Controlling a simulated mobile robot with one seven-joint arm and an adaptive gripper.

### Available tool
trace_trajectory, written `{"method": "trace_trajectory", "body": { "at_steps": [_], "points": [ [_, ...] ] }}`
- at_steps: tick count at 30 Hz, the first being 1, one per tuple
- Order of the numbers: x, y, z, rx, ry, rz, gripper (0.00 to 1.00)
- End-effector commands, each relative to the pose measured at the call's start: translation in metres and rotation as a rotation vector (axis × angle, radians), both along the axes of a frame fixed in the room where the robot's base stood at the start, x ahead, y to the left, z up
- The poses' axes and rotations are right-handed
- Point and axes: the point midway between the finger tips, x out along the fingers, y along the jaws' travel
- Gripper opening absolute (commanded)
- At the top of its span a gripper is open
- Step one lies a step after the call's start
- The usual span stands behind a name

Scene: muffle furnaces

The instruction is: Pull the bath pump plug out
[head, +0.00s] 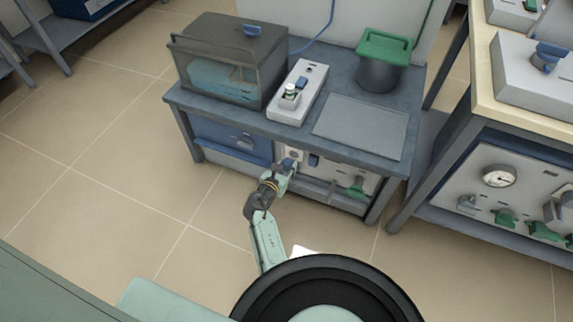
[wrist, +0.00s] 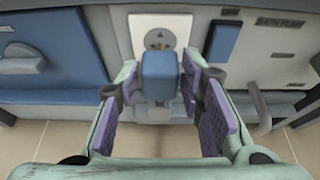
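The bath pump plug is a blue block (wrist: 159,72) in front of a pale socket plate (wrist: 152,28) on the bench's front panel. In the head view the blue plug (head: 288,163) shows just beyond my gripper (head: 279,178). In the wrist view my gripper (wrist: 158,88) has its purple-padded fingers on either side of the plug, with narrow gaps visible, so it looks open around it. A "BATH PUMP" label (wrist: 281,22) is on the panel to the right.
A blue switch (wrist: 223,41) is close to the right finger. A blue drawer front (wrist: 50,72) with a handle lies to the left. Above stand a water bath (head: 225,75) and a white control box (head: 298,92).

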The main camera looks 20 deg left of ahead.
Motion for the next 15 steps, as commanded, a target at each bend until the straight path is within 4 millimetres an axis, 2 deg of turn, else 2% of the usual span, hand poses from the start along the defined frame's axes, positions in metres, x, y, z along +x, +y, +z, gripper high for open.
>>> {"method": "trace_trajectory", "body": {
  "at_steps": [6,15],
  "points": [
    [0.0015,-0.0001,0.0014,0.001,-0.002,0.0,0.5],
    [0.0021,-0.0001,0.004,0.002,-0.004,-0.001,0.5]
  ]
}}
